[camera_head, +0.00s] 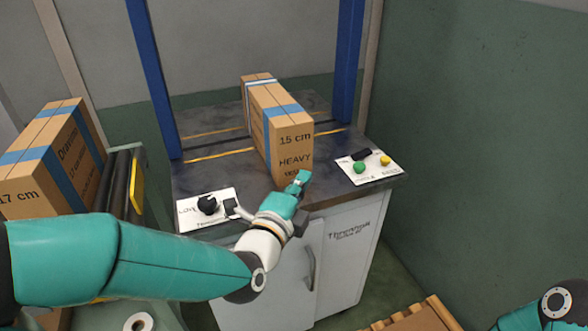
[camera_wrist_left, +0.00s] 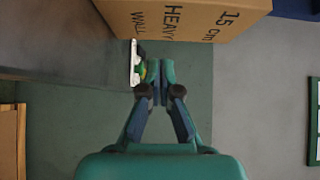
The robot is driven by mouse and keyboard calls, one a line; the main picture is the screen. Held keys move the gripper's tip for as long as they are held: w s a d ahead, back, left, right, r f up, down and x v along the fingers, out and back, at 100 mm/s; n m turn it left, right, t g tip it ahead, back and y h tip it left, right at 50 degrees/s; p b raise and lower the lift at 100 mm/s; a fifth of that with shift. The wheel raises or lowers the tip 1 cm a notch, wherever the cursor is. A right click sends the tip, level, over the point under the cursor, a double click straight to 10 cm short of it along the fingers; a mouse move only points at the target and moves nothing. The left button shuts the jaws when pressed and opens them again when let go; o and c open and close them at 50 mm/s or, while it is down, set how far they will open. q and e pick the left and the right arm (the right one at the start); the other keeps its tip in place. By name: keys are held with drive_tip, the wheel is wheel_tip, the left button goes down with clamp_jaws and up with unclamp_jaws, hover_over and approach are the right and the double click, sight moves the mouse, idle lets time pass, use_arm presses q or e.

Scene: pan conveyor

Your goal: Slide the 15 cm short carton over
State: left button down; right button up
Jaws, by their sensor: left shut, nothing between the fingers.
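The 15 cm carton (camera_head: 273,126) is a brown box with a blue and a white band, marked "15 cm HEAVY". It stands on the dark top of a grey cabinet (camera_head: 345,193), between two blue posts. It also shows at the top of the left wrist view (camera_wrist_left: 190,18). My left gripper (camera_head: 303,178) is shut and empty, at the lower part of the carton's near face. I cannot tell whether the fingertips touch it. The fingers also show shut in the left wrist view (camera_wrist_left: 154,72). My right gripper is not in view; only part of that arm shows at the lower right.
A white panel with a black knob (camera_head: 208,204) lies left on the cabinet top. Another panel with a green button (camera_head: 360,167) and a yellow button (camera_head: 385,160) lies right. A 17 cm carton (camera_head: 46,167) stands at the left by rollers (camera_head: 120,184). A wooden slatted thing (camera_head: 418,318) is below.

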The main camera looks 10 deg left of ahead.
sight(301, 161)
use_arm(q)
drive_tip(key=shift+w+a, duration=1.1)
drive_tip(key=shift+w, duration=0.25)
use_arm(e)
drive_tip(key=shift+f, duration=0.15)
use_arm(q)
drive_tip(key=w+a+b, duration=0.1)
drive_tip(key=w+a, duration=0.1)
drive_tip(key=w, duration=0.1)
drive_tip(key=w+a+b, duration=0.1)
drive_tip(key=w, duration=0.1)
drive_tip(key=w+a+b, duration=0.1)
drive_tip(key=w+a, duration=0.1)
drive_tip(key=w, duration=0.1)
drive_tip(key=shift+w+a+f, duration=0.15)
drive_tip(key=shift+w+a, duration=0.15)
drive_tip(key=shift+a, duration=0.05)
drive_tip(key=shift+r, duration=0.2)
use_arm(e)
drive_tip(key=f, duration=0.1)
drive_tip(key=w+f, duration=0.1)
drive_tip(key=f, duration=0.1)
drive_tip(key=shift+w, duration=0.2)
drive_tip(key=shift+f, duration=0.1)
